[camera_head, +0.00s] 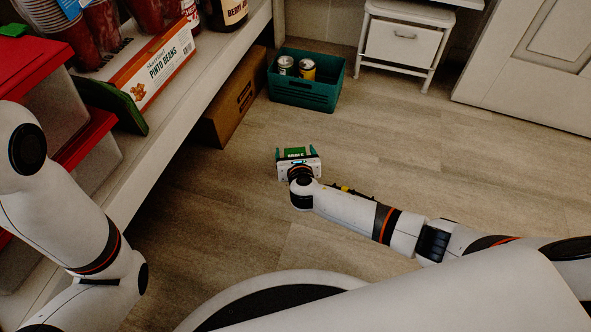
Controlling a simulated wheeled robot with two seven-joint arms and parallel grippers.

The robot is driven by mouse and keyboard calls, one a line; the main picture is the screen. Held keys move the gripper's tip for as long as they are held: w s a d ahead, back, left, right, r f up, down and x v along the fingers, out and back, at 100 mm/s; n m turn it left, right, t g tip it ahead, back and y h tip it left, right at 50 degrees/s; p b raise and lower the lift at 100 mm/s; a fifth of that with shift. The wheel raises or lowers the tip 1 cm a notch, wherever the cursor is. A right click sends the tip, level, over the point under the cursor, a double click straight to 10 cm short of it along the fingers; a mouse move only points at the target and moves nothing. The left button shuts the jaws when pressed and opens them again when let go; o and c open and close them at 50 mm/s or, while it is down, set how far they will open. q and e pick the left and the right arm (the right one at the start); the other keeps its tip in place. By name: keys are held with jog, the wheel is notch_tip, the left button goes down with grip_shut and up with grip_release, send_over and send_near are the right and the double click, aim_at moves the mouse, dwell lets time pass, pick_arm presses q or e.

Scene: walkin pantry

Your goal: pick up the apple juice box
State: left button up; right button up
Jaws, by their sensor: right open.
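A small green box (295,152) with white lettering, too small to read surely, shows low over the floor; it looks like the apple juice box. My right gripper (296,155) reaches out from the right with its teal fingers open, one on each side of this box. I cannot tell whether the fingers touch it. The gripper's white body hides the near part of the box. My left arm shows at the left edge, but its gripper is out of view.
A teal crate (302,95) with cans stands beyond the gripper, next to a cardboard box (232,105). A shelf (190,95) holding a pinto beans box (155,68) and red-lidded bins runs along the left. A white drawer stand (402,43) is at the back. Open floor lies right.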

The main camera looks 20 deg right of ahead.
jog(key=shift+w+d+f, duration=0.1)
jog(key=shift+w+f, duration=0.1)
jog(key=shift+w, duration=0.35)
jog(key=shift+c, duration=0.3)
jog(key=c, duration=1.2)
jog(key=shift+o, duration=0.2)
jog(key=shift+r, duration=0.1)
